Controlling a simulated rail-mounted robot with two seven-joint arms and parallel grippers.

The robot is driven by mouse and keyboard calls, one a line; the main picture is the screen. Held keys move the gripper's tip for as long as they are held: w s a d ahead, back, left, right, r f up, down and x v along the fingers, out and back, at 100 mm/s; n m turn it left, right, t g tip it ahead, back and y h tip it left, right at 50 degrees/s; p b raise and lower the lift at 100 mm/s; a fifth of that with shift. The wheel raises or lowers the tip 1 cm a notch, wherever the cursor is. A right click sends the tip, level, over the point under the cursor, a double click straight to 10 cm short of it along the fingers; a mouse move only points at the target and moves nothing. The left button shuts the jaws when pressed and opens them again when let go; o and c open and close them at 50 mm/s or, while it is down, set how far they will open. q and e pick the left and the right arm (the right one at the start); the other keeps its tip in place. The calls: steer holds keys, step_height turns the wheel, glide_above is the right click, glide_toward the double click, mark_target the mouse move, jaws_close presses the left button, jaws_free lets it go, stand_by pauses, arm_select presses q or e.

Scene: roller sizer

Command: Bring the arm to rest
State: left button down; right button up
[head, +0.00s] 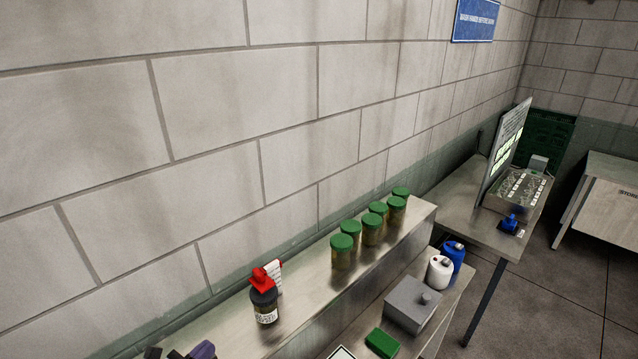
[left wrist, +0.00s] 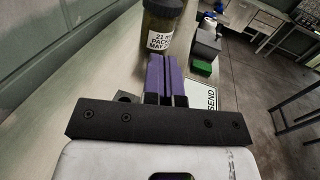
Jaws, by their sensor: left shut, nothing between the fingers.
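My left gripper (head: 200,351) shows only partly at the bottom edge of the head view, by the near end of the metal shelf. In the left wrist view its two purple fingers (left wrist: 165,80) lie side by side, shut and empty. My right gripper is in neither view.
A dark bottle with a red top (head: 264,300) and several green-lidded jars (head: 342,251) stand on the shelf (head: 300,312) along the wall. Below are a grey box (head: 411,305), a green block (head: 382,343), and white (head: 440,269) and blue (head: 455,254) containers.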

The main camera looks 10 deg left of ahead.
arm_select(q)
steer(key=s+d+m+g+y+p, duration=0.2)
steer(key=s+m+g+p, duration=0.2)
steer(key=s+m, duration=0.7)
steer(key=s+d+r+m+g+y+p, duration=0.1)
steer(key=s+d+m+g+y+p, duration=0.2)
steer(key=s+m, duration=0.8)
steer(key=s+d+r+m+g+y+p, duration=0.1)
steer(key=s+d+m+g+y+p, duration=0.1)
steer(key=s+m, duration=0.9)
steer(key=s+d+g+p, duration=0.1)
steer(key=g+p, duration=0.1)
steer(key=g, duration=0.1)
steer(key=shift+d+r+m+g+p, duration=0.15)
steer(key=shift+d+m+g+p, duration=0.15)
steer(key=shift+g, duration=0.1)
